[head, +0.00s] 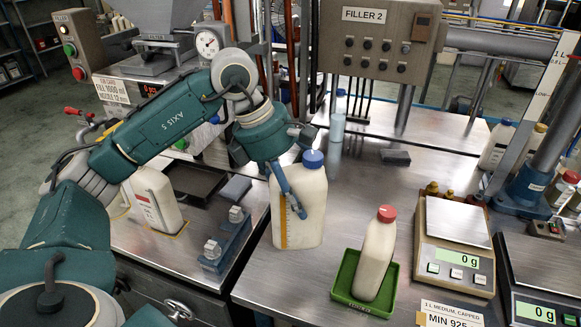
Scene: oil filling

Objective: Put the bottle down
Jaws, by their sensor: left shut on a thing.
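A large off-white bottle (311,230) with a blue cap and a yellow graduated strip is upright over the left part of the right-hand metal bench (420,190). My left gripper (296,203) comes in from the upper left and is shut on this bottle, with a blue finger across its front. The rest of the grip is hidden. The bottle's base is at or very near the bench top; I cannot tell whether it touches. My right gripper is not in view.
A red-capped bottle (375,258) stands in a green tray (345,291) to the right. Two scales (455,222) reading 0 g stand further right. A blue rack (226,246) and another bottle (154,200) are on the left bench. Bare bench lies behind the tray.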

